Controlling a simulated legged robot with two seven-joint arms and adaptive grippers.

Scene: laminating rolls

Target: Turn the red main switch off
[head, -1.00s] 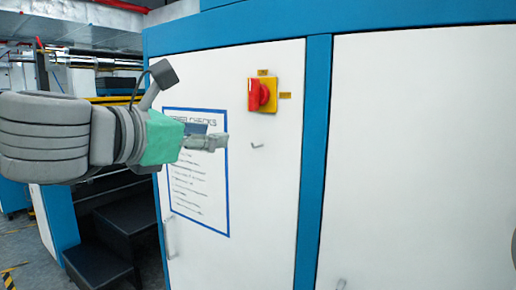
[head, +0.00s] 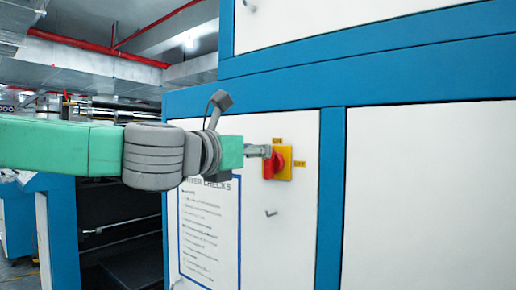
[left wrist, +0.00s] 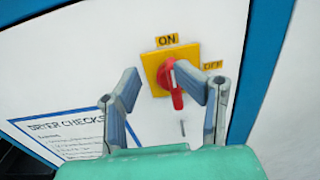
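The red switch handle (head: 273,166) sits on a yellow plate (head: 287,170) on the white cabinet door. In the left wrist view the red handle (left wrist: 171,80) stands nearly upright, in line with the ON label (left wrist: 167,40) above; the OFF label (left wrist: 212,65) is at the right. My left gripper (head: 264,152) is at the switch in the head view. In the left wrist view its fingers (left wrist: 160,82) are apart, with the handle between them, close to the right finger. I cannot tell whether they touch. My right gripper is not in view.
A blue-bordered checklist sheet (head: 210,230) is on the door below my left arm. A small door handle (head: 271,213) sticks out below the switch. Blue frame strips (head: 329,200) border the door; a dark open bay (head: 120,225) lies at the left.

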